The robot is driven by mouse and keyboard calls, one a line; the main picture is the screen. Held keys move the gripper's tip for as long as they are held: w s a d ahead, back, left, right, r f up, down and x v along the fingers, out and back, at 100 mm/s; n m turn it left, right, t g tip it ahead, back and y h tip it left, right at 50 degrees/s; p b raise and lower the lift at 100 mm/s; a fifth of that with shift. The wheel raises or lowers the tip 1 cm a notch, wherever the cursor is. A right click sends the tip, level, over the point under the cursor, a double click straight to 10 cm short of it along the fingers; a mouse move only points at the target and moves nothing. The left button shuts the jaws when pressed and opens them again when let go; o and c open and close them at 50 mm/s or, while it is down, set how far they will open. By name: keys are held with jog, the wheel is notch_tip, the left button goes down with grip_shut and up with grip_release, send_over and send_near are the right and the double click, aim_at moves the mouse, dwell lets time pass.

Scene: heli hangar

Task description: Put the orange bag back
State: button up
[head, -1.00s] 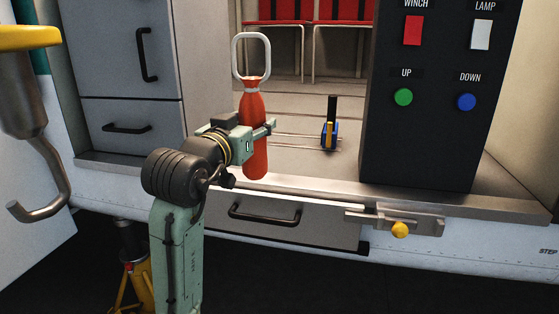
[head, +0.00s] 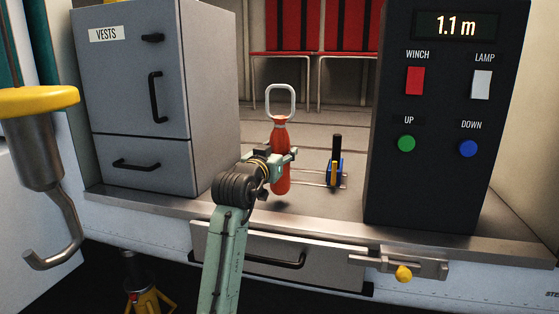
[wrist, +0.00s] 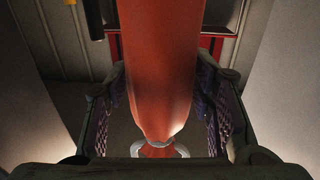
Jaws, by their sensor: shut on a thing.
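The orange bag (head: 280,136) is a slim red-orange bag with a pale loop handle at its top. My gripper (head: 281,157) is shut on its middle in the head view. The bag hangs upright over the cabin floor, with a small dark patch under its lower end. In the wrist view the bag (wrist: 158,65) fills the space between both finger pads, with its handle end at the bottom of the picture. The gripper hides part of the bag's middle in the head view.
A blue and yellow holder with a black handle (head: 336,160) stands on the floor to the right. A grey VESTS cabinet (head: 140,75) is left; a black control panel (head: 440,190) is right. A drawer (head: 215,245) lies below the sill. A hook (head: 55,240) hangs at left.

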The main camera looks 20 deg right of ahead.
jog(key=shift+f+p, duration=0.65)
jog(key=shift+f, duration=0.95)
jog(key=shift+f, duration=0.15)
jog(key=o, duration=1.3)
jog(key=shift+f, duration=0.15)
jog(key=shift+r, duration=0.2)
jog(key=b+v, duration=0.3)
jog(key=v, duration=0.9)
jog(key=shift+b, duration=0.35)
